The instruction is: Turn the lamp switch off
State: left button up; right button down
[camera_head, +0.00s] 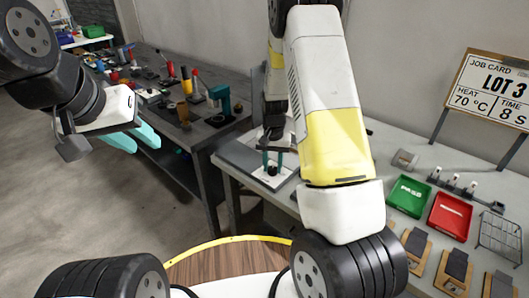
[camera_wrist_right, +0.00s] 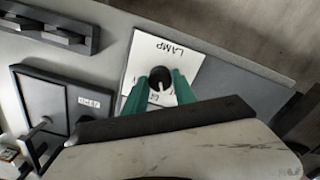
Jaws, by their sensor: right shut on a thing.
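The lamp switch is a white plate (camera_wrist_right: 152,50) marked LAMP, with a round dark knob (camera_wrist_right: 160,78) on it. The plate (camera_head: 262,177) also shows on the bench in the head view. My right gripper (camera_wrist_right: 160,86) is shut on the knob, with one teal finger on each side. Part of the plate's lettering is hidden by the fingers, so I cannot read which position the knob is in. In the head view my right gripper (camera_head: 273,163) points down at the plate. My left gripper (camera_head: 140,143) hangs empty at the left, its teal fingers apart, away from the switch.
A green PASS tray (camera_head: 408,196) and a red tray (camera_head: 450,215) stand on the right bench, near a wire rack (camera_head: 500,235). A job card (camera_head: 495,88) stands behind them. A dark workbench (camera_head: 170,100) with tools is at the back left.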

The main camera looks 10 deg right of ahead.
aim_at(273, 168)
jog(key=n, duration=0.6)
dwell(0.6)
jog(key=c, duration=1)
grip_release()
jog(key=shift+r, duration=3.9)
jog(key=shift+r, duration=0.1)
